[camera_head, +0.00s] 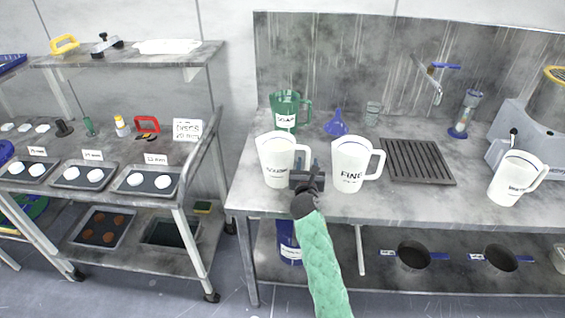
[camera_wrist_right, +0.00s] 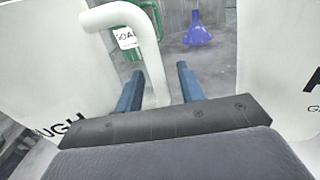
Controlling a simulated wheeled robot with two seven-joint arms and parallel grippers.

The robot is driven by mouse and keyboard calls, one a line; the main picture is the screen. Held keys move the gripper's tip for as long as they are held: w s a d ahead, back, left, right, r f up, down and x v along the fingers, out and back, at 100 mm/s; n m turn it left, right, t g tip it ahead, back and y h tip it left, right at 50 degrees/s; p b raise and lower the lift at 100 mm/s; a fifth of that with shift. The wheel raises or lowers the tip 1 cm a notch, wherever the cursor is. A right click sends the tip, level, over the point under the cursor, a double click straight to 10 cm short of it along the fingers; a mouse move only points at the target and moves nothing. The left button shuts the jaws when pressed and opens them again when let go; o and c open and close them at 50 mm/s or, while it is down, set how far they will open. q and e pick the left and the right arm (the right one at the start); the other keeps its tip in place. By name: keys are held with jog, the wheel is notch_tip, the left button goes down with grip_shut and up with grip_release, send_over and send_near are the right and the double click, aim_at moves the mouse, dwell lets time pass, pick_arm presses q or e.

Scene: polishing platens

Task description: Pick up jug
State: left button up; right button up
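A white jug marked ROUGH (camera_head: 276,163) stands upright on the bench at its left part, its handle facing right. A white jug marked FINE (camera_head: 347,166) stands to its right. A green jug (camera_head: 285,114) stands behind. My right gripper (camera_head: 308,172) is between the two white jugs. In the right wrist view the right gripper (camera_wrist_right: 160,73) has its fingers apart, with the ROUGH jug's white handle (camera_wrist_right: 152,60) between them. The handle lies near the left finger, with a gap to the right finger. My left gripper is out of view.
A blue funnel (camera_head: 336,126), a small beaker (camera_head: 373,114) and a dark slatted rack (camera_head: 417,162) are behind and right. Another white jug (camera_head: 513,178) stands at the right by a grey machine. A trolley with trays (camera_head: 147,182) is at the left.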

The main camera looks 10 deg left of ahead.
grip_shut()
dwell(1.3)
jog(key=shift+r, duration=0.15)
